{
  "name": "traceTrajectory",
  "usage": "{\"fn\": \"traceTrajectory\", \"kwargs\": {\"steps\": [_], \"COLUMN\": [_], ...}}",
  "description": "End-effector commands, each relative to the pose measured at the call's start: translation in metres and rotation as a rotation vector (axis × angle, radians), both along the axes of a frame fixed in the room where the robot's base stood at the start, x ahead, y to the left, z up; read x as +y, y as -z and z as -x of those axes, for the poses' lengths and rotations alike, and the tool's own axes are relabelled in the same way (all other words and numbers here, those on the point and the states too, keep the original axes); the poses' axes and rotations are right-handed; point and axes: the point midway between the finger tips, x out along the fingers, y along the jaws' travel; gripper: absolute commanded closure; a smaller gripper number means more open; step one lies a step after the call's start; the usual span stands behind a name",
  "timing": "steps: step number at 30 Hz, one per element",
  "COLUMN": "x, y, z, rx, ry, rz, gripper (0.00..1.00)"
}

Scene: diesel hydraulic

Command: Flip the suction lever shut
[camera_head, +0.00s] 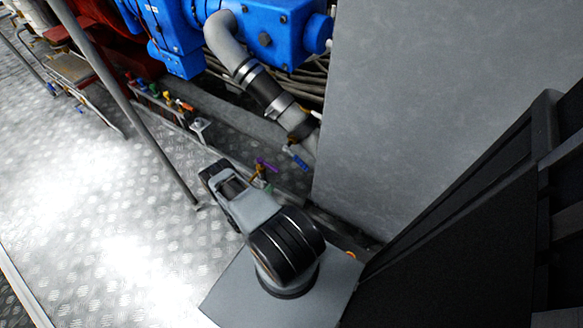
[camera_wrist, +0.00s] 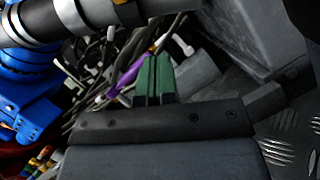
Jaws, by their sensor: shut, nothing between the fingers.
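Several small valve levers show beside the pipework; no label reads clearly, so I cannot tell which is the suction lever. A purple lever (camera_head: 266,164) and a blue lever (camera_head: 296,158) sit low beside the grey pipe. The purple lever also shows in the wrist view (camera_wrist: 124,82), just left of my gripper (camera_wrist: 155,62). My gripper's green fingers are shut and empty. Whether they touch the purple lever I cannot tell. In the head view, only a little green of the fingers shows beyond my arm.
A blue machine (camera_head: 265,30) with a grey pipe (camera_head: 228,42) and black hose (camera_head: 262,88) stands at the back. A large grey cabinet (camera_head: 425,100) blocks the right. Hoses crowd behind the levers. Open metal tread floor (camera_head: 110,210) lies left, crossed by a slanting pole (camera_head: 130,105).

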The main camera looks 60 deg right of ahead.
Motion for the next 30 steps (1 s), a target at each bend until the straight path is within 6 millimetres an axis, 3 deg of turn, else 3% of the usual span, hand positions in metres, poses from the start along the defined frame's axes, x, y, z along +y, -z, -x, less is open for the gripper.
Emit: {"fn": "traceTrajectory", "kwargs": {"steps": [17, 22, 30], "x": [-0.090, -0.097, -0.103], "y": [-0.031, -0.049, -0.061], "z": [0.022, 0.033, 0.041], "rx": [-0.003, 0.000, 0.000], "ry": [0.006, 0.003, 0.002], "rz": [0.001, 0.000, 0.000], "gripper": [1.00, 1.00, 1.00]}}
